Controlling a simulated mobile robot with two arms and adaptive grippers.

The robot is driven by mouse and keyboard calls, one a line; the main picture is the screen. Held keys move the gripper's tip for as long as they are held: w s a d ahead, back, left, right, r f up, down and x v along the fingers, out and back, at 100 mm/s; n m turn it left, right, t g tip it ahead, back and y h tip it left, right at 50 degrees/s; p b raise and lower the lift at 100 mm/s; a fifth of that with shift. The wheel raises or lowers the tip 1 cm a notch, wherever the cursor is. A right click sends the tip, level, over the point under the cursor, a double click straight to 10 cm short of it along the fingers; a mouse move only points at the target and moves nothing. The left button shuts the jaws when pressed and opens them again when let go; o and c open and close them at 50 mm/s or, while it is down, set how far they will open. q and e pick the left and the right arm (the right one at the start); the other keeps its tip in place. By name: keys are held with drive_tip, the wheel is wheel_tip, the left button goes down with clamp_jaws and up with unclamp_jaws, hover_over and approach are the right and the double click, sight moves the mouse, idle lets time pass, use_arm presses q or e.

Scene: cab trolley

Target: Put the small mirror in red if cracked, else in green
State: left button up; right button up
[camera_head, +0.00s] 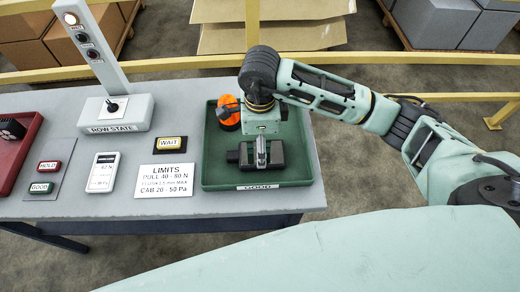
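My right arm reaches in from the right, and its gripper (262,154) points down over the green tray (211,170), labelled GOOD. A dark block-like object (293,157) lies in or just above this tray, directly at the fingers. I cannot tell whether it is the small mirror, and no crack shows. The fingers are seen edge-on, so their grip on it is unclear. The red tray (24,150) is at the left edge, partly cut off, with a dark ribbed object (11,129) in it. My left gripper is out of view.
An orange object (229,121) sits in the green tray's back left. Between the trays are the ROW STATE post (119,112), HOLD (49,166) and GOOD (41,188) buttons, a white meter (102,172), a WAIT sign (170,143) and a LIMITS card (164,181). A yellow rail (190,62) runs behind.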

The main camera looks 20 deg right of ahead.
wheel_tip(320, 180, up, 8)
drive_tip(key=b, duration=0.1)
drive_tip(key=shift+f, duration=0.15)
idle(0.5)
